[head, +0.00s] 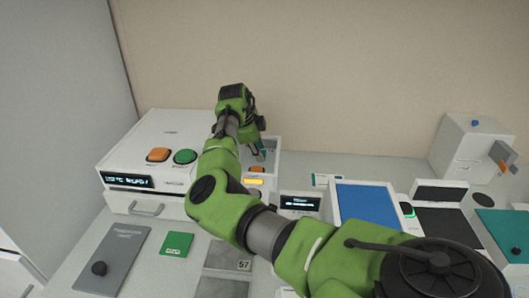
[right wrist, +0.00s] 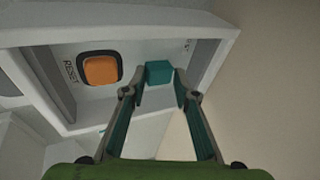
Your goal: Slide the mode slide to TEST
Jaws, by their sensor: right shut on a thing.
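The mode slide (right wrist: 159,70) shows as a teal block-shaped knob on a pale panel in the right wrist view. My right gripper (right wrist: 158,80) has its two fingertips at either side of this knob and is shut on it. In the head view, the right gripper (head: 262,150) reaches down to the right end of the white machine (head: 172,128), and the arm partly hides the panel. The TEST marking cannot be read in either view. My left gripper is not in view.
An orange RESET button (right wrist: 100,69) sits left of the knob on the same panel. The machine top has an orange button (head: 158,154) and a green button (head: 185,156). A blue-topped tray (head: 366,208) lies right of the machine. A wall rises behind.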

